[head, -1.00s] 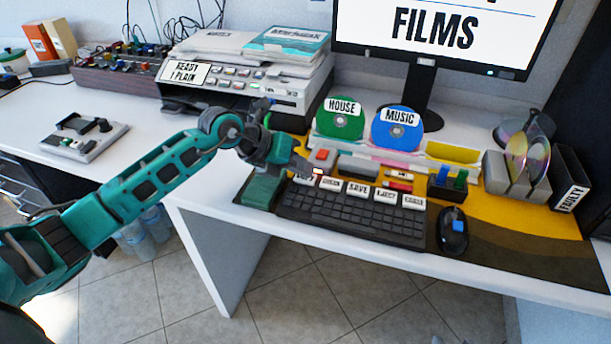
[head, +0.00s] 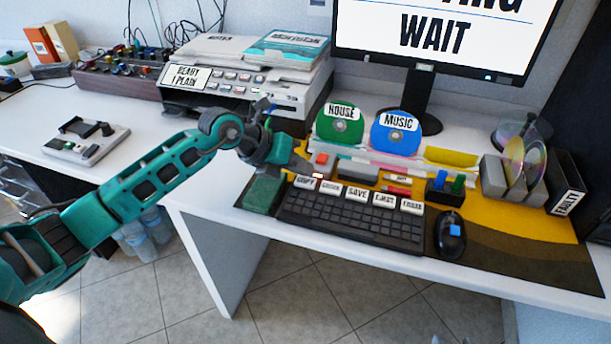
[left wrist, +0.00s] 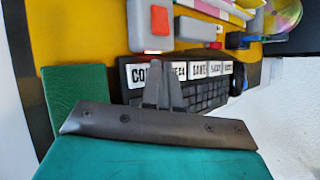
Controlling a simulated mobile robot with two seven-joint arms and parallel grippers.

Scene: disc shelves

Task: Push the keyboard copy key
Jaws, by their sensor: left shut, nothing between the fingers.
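The black keyboard (head: 352,222) lies on the desk with a row of large white labelled keys along its back edge. The copy key (head: 306,183) is the leftmost one; its label also shows partly in the left wrist view (left wrist: 139,74). My left gripper (head: 299,163) is shut and empty, just behind and above the copy key. In the left wrist view its fingers (left wrist: 161,84) stand in front of the keys and cover part of the labels beside COPY. I see no contact with the key. The monitor (head: 440,35) shows the word WAIT. My right gripper is not in view.
A red button block (head: 321,158) is close beside the gripper. A green block (head: 262,192) sits left of the keyboard, a black mouse (head: 451,233) right of it. Green and blue discs (head: 396,132) stand behind. A printer (head: 245,90) is at the back left.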

